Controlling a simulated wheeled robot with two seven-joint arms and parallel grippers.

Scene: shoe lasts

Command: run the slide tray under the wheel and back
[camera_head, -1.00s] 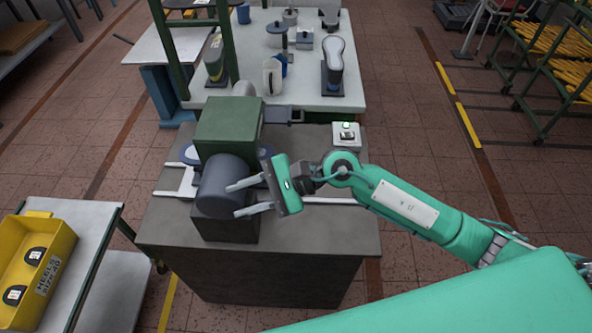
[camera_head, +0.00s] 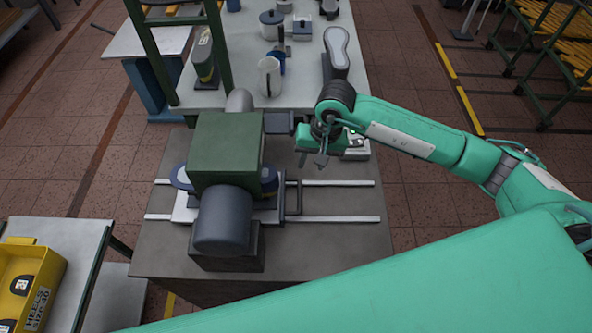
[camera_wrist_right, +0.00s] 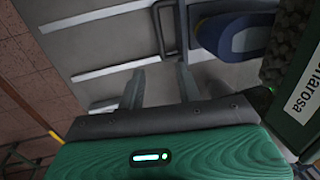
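The slide tray (camera_head: 184,208) is a pale plate lying across two white rails, partly hidden under the green machine housing (camera_head: 226,140). A dark blue sole-shaped piece (camera_head: 181,176) shows on its left end and another (camera_head: 268,181) on its right; that one also shows in the wrist view (camera_wrist_right: 238,35). A dark loop handle (camera_head: 294,198) sticks out at the tray's right end. My right gripper (camera_head: 311,161) is open and empty, fingers pointing down, behind and a little right of the handle. In the wrist view its fingers (camera_wrist_right: 161,88) are apart, clear of the handle (camera_wrist_right: 166,28).
A grey cylinder (camera_head: 222,215) stands in front of the housing. A small white box with a button (camera_head: 356,149) sits just right of my gripper. The rails (camera_head: 340,219) are bare to the right. A yellow bin (camera_head: 45,285) stands at lower left.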

